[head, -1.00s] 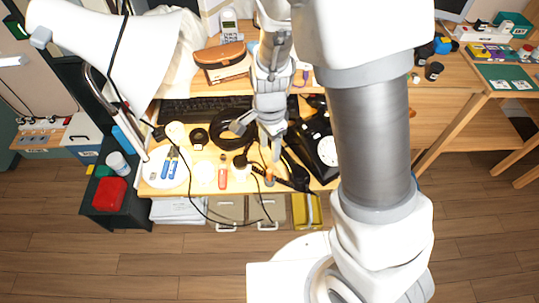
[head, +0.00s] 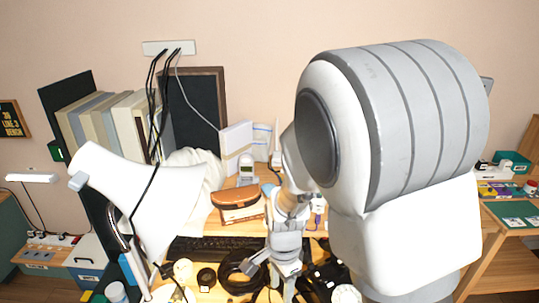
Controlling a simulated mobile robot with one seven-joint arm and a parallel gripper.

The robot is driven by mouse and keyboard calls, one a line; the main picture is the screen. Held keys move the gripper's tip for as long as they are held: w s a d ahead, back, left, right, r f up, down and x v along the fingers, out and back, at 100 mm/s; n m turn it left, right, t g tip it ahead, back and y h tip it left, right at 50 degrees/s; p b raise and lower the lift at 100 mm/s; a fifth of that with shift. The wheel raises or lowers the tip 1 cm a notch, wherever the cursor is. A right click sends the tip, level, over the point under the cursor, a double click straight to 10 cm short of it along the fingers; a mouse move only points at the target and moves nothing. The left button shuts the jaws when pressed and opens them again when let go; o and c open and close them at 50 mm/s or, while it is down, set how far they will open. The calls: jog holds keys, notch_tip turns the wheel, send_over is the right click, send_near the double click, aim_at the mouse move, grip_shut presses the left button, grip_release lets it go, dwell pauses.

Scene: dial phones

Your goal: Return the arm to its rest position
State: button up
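My gripper (head: 270,275) hangs over the desk near the bottom of the head view. Its fingers look spread apart, and I see nothing held between them. My arm rises to the right of it and fills much of the right half of the picture. A black dial phone (head: 322,275) sits on the desk just right of the gripper, partly covered by my arm and cut by the bottom edge. A coiled black cable (head: 232,272) lies beside the gripper on the left. The gap between gripper and desk is hard to judge.
A white lamp (head: 150,205) stands at the left front of the desk. Books (head: 110,125) stand at the back left. Another table (head: 500,240) is at the right.

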jog(key=s+d+r+n+t+p, duration=0.1)
jog(key=s+d+r+n+t, duration=0.1)
jog(key=r, duration=0.7)
jog(key=s+d+r+n+t+p, duration=0.1)
jog(key=s+d+r+n+p, duration=0.1)
jog(key=s+d+r+n, duration=0.3)
jog(key=s+d+r+n+t+p, duration=0.2)
jog(key=s+r+n, duration=0.3)
jog(key=r, duration=0.8)
jog(key=shift+s+d+t, duration=0.2)
jog(key=shift+d+t, duration=0.1)
jog(key=shift+d, duration=0.5)
